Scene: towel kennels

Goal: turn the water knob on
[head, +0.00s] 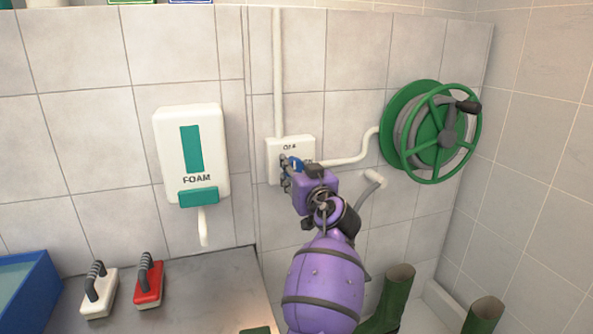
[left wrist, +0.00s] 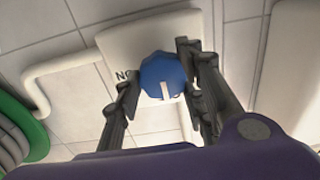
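The blue water knob (left wrist: 163,72) sits on a white wall box (head: 284,147). In the head view only a bit of the knob (head: 296,164) shows behind my gripper. Its white mark points down in the upside-down left wrist view, toward the box's upper label, which seems to read OFF. Part of the ON label shows beside the knob. My left gripper (left wrist: 160,75) has one finger on each side of the knob, both seeming to touch it; it also shows in the head view (head: 288,172). My right gripper is in neither view.
A green hose reel (head: 432,131) hangs to the right of the box, joined by a white pipe (head: 347,155). A foam dispenser (head: 192,150) is on the wall at left. A red brush (head: 149,283) and a white brush (head: 99,294) lie on the counter. Green boots (head: 393,300) stand below.

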